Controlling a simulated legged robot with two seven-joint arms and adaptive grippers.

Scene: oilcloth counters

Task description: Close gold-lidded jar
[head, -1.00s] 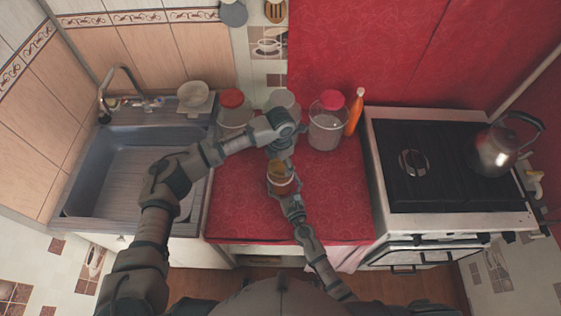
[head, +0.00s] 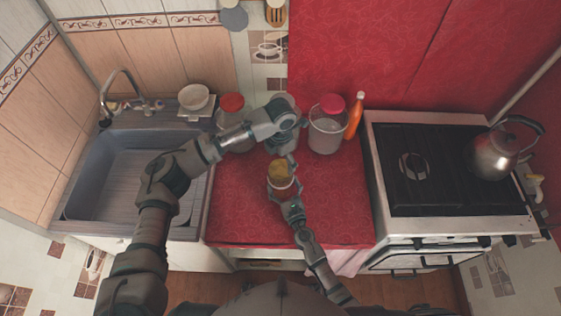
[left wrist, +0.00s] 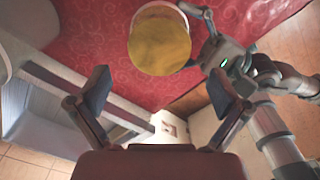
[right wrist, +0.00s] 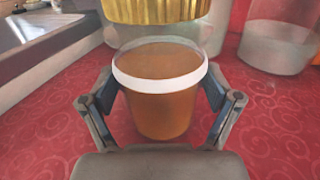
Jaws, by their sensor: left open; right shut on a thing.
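The jar (right wrist: 160,108) is clear, with amber contents and a white band. It stands upright between the fingers of my right gripper (right wrist: 160,92), which is shut on it. From above, the lid is a round gold disc in the head view (head: 280,171) and the left wrist view (left wrist: 160,43). My left gripper (left wrist: 158,90) is open and empty, with the lid beyond its fingertips. In the head view my left gripper (head: 289,155) is just behind the lid.
Behind, a red-lidded jar (head: 232,103), a pink-lidded jar (head: 328,130) and an orange bottle (head: 354,116) stand along the wall. A sink (head: 130,185) is at left. A stove with a kettle (head: 492,153) is at right. The red counter (head: 235,205) is clear around the held jar.

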